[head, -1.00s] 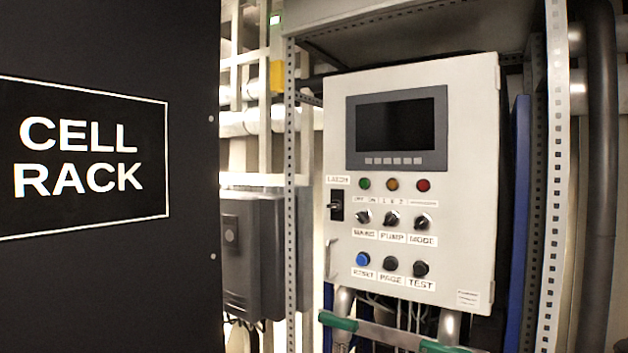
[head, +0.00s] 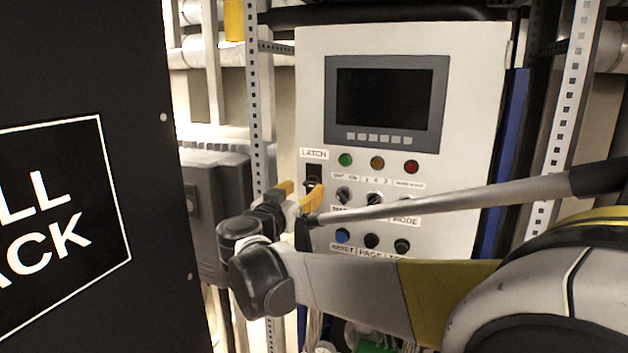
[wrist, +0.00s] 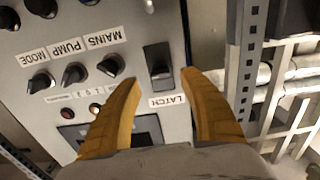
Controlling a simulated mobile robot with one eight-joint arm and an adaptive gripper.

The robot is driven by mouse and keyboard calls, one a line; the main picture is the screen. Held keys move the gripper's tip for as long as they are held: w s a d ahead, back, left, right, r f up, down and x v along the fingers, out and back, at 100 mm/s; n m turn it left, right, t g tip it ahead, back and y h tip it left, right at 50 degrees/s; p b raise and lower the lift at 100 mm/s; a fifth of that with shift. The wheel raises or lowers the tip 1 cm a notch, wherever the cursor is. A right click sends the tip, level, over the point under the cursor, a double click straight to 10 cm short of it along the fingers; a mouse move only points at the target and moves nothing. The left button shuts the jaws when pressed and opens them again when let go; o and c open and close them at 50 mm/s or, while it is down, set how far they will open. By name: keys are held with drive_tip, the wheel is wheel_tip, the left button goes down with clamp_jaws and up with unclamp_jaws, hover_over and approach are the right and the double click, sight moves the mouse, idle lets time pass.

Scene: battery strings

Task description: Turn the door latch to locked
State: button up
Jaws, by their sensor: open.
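The latch (head: 313,172) is a black plate with a small dark handle, under a LATCH label on the left edge of the grey panel. In the wrist view the latch (wrist: 159,66) appears upside down, between and just beyond my fingertips. My gripper (head: 299,191) has two yellow fingers, held open in front of the latch with one fingertip overlapping its lower part. In the wrist view my gripper (wrist: 160,77) is open and empty, one finger on each side of the latch. I cannot tell whether a finger touches the panel.
Knobs labelled MAINS (wrist: 110,65), PUMP (wrist: 74,74) and MODE (wrist: 41,80) sit beside the latch. A dark screen (head: 385,98) is above. A slotted metal post (head: 254,100) stands left of the panel, with the black CELL RACK cabinet (head: 90,75) farther left.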

sight(308, 185)
drive_tip(key=shift+p+x, duration=0.3)
drive_tip(key=shift+x, duration=1.85)
clamp_jaws()
